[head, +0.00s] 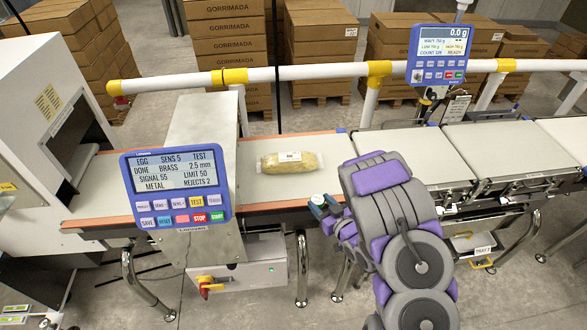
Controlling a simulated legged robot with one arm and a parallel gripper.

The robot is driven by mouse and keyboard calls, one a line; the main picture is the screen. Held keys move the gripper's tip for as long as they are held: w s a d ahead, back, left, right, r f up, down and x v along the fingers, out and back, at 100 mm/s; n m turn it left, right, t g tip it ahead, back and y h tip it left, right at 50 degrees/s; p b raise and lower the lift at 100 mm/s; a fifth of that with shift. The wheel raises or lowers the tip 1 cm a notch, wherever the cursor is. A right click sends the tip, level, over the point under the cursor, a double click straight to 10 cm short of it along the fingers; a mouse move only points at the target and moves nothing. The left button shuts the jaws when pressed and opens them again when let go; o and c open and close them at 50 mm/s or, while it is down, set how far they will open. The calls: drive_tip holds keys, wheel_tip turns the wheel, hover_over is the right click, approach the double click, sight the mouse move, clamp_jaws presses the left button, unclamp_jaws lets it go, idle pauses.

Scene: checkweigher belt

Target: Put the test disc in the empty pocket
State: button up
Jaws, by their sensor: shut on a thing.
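My gripper (325,206) is at the front edge of the conveyor in the picture, near the middle, at the end of my grey and purple arm. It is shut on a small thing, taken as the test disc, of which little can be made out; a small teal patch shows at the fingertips. The empty pocket cannot be made out. At the lower left edge, pale plates with green and blue labels (14,312) are partly cut off, and their details are too small to tell.
A wrapped yellow pack (289,162) lies on the belt (262,190) behind my gripper. A blue metal-detector panel (176,187) stands left. A scale display (440,54) reads 0.0 g. A white rail (300,73) runs behind the belts. Stacked cartons (226,45) stand beyond.

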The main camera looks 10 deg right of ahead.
drive_tip(key=shift+s+f, duration=0.25)
drive_tip(key=shift+f, duration=0.05)
drive_tip(key=shift+w+a+f+b, duration=0.1)
drive_tip(key=shift+f+b, duration=0.05)
drive_tip(key=shift+b, duration=0.2)
drive_tip(key=b, duration=0.4)
hover_over(315, 184)
drive_tip(key=shift+s+f, duration=0.45)
drive_tip(key=shift+f, duration=0.25)
drive_tip(key=shift+w, duration=0.4)
wheel_tip(315, 184, down, 4)
drive_tip(key=shift+r+b, duration=0.2)
drive_tip(key=shift+b, duration=0.65)
drive_tip(key=shift+r, duration=0.1)
drive_tip(key=o, duration=1)
